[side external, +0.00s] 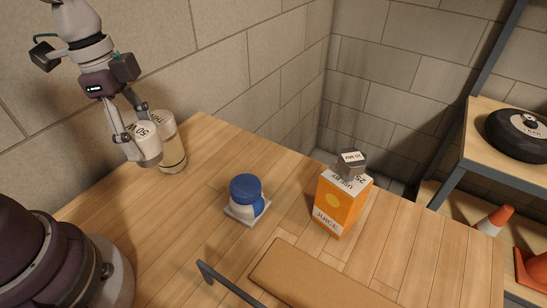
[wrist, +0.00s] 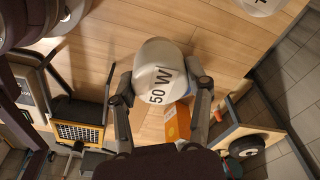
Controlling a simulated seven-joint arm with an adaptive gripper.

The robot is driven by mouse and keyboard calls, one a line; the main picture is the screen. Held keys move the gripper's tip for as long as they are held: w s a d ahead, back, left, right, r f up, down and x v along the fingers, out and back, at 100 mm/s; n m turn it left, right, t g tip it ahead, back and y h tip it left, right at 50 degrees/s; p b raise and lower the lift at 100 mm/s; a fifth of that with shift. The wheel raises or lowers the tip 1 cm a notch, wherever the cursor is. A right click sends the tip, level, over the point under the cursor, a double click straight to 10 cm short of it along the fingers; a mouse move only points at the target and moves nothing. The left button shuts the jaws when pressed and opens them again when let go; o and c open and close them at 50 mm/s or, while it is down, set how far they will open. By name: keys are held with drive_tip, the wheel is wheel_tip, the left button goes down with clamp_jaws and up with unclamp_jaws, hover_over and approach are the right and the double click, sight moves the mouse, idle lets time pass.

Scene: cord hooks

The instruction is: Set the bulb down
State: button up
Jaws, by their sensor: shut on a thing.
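The bulb (side external: 147,150) is a white rounded thing marked "50 W". My gripper (side external: 138,137) is shut on it at the left of the table in the side external view. In the wrist view the bulb (wrist: 158,72) sits between the two fingers of my gripper (wrist: 163,93), its marked face toward the camera. Whether its underside touches the table cannot be told. Just to its right in the side external view stands a pale cylinder (side external: 172,154) with a lettered top; whether they touch is unclear.
An orange juice carton (side external: 338,207) carries a grey block (side external: 351,162). A brown board (side external: 310,280) and dark bracket (side external: 225,283) lie in front. Bare wood lies between cylinder and jar.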

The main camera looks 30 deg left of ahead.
wheel_tip(320, 180, up, 2)
drive_tip(key=shift+r, duration=0.15)
drive_tip(key=w+d+r+m, duration=0.1)
drive_tip(key=w+d+m, duration=0.1)
drive_tip(key=w+d, duration=0.35)
drive_tip(key=w+d+r+m, duration=0.1)
drive_tip(key=w+d, duration=0.1)
drive_tip(key=d, duration=0.7)
drive_tip(key=s+d+f+m, duration=0.1)
drive_tip(key=s+d, duration=0.2)
drive_tip(key=d, duration=0.5)
drive_tip(key=s+d+f+m, duration=0.1)
drive_tip(key=s+d+m, duration=0.15)
drive_tip(key=d, duration=0.55)
drive_tip(key=shift+n+g, duration=0.3)
drive_tip(key=shift+n, duration=0.25)
wheel_tip(320, 180, down, 15)
drive_tip(key=shift+f, duration=0.15)
